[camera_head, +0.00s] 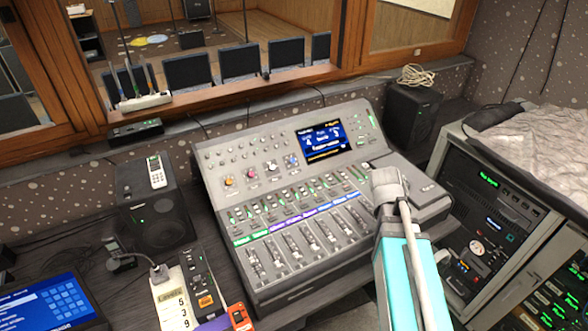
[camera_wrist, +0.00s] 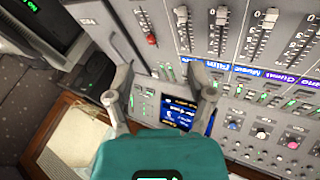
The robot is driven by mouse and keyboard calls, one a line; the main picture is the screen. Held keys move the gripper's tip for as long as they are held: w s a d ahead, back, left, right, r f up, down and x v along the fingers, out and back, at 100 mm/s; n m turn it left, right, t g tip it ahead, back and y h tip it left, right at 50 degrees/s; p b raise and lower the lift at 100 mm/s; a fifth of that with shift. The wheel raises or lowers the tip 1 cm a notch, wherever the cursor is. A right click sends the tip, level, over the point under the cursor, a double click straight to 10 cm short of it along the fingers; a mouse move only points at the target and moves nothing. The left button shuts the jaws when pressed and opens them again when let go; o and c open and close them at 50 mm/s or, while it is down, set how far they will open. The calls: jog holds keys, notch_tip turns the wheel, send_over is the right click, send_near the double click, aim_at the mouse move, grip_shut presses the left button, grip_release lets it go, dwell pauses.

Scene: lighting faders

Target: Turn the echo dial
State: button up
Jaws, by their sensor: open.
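A grey mixing console (camera_head: 225,215) stands on the desk in the head view. I cannot read which is labelled echo. Some dials show at lower right in the wrist view, including a pink-capped one (camera_wrist: 293,143). My gripper (camera_wrist: 163,80) is open and empty above the console's right part, apart from the dials. In the head view my gripper (camera_head: 390,184) partly hides the console's right side.
The console's screen (camera_head: 324,140) is lit, and faders (camera_head: 310,235) fill its front. A black speaker (camera_head: 152,215) stands at left, another (camera_head: 410,112) behind right. An equipment rack (camera_head: 490,220) stands at right. A power strip (camera_head: 175,295) lies at front left.

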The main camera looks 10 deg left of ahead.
jog(key=w+a+n+t+y+b, duration=0.1)
jog(key=w+a+n+t+b, duration=0.1)
jog(key=w+n+t+b, duration=0.6)
jog(key=w+a+n+t+y+b, duration=0.1)
jog(key=w+a+n+t+b, duration=0.3)
jog(key=w+n, duration=0.7)
jog(key=n+g+y+b, duration=0.6)
jog(key=n+y+b, duration=0.75)
jog(key=n, duration=1.15)
send_near(294, 161)
jog(key=shift+y, duration=0.85)
jog(key=d, duration=0.1)
jog(key=d+p, duration=0.1)
jog(key=s+d, duration=0.1)
jog(key=shift+s+d+f, duration=0.1)
jog(key=shift+d+f, duration=0.15)
jog(key=shift+d, duration=0.15)
jog(key=shift+s+a+f+g, duration=0.15)
jog(key=shift+a+f+g, duration=0.05)
jog(key=shift+g, duration=0.1)
jog(key=x, duration=1.3)
jog(key=shift+w+a+r, duration=0.1)
jog(key=shift+w+a, duration=0.15)
jog(key=shift+a, duration=0.05)
